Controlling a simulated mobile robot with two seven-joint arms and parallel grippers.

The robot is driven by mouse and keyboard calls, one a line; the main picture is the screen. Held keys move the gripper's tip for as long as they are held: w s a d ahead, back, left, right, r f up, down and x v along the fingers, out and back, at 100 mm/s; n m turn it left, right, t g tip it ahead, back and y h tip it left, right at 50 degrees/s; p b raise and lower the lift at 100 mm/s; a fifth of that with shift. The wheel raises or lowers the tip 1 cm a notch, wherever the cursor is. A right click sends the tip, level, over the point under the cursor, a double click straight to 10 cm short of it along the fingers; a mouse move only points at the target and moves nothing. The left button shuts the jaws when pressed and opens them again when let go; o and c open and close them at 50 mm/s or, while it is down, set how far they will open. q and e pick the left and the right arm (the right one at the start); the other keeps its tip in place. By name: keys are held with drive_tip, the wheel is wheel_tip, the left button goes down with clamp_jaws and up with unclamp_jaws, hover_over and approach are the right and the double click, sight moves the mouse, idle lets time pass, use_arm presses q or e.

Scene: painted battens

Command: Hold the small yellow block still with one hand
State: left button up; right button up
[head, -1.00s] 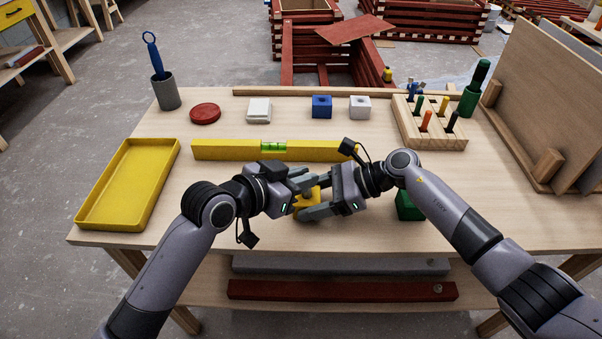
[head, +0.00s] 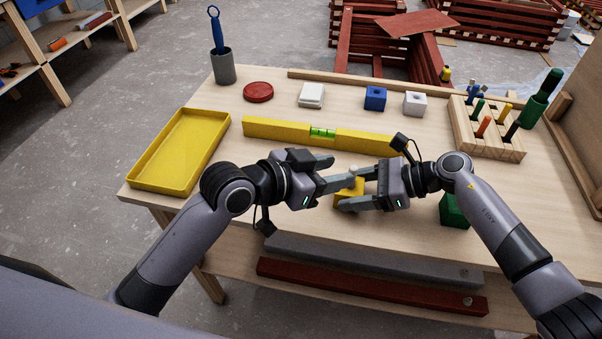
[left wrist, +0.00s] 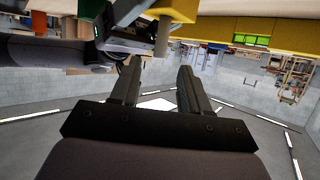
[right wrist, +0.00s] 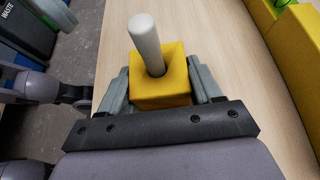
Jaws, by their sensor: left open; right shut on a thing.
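The small yellow block (head: 349,188) is just above or on the workbench (head: 250,210); I cannot tell which. My right gripper (head: 347,190) is shut on it, with a finger on each side in the right wrist view (right wrist: 160,88). A pale round peg (right wrist: 146,42) stands in the top of the block (right wrist: 172,68), slightly tilted in that view. My left gripper (head: 336,172) is open and empty, left of the block, its fingertips close to the peg and block. The left wrist view shows its two fingers apart (left wrist: 160,80), with the peg (left wrist: 162,36) beyond them.
A yellow spirit level (head: 290,129) lies behind the grippers. A green block (head: 452,212) is near my right forearm. A yellow tray (head: 178,150) is at the left. Blue (head: 375,98) and white (head: 415,103) blocks and a peg rack (head: 488,128) stand farther back.

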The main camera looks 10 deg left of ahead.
use_arm(q)
drive_tip(key=v, duration=0.7)
drive_tip(key=shift+s+a+r, duration=0.2)
use_arm(e)
drive_tip(key=o, duration=0.9)
drive_tip(key=v, duration=1.2)
use_arm(q)
drive_tip(key=shift+s, duration=0.1)
use_arm(e)
drive_tip(key=shift+s+a, duration=0.1)
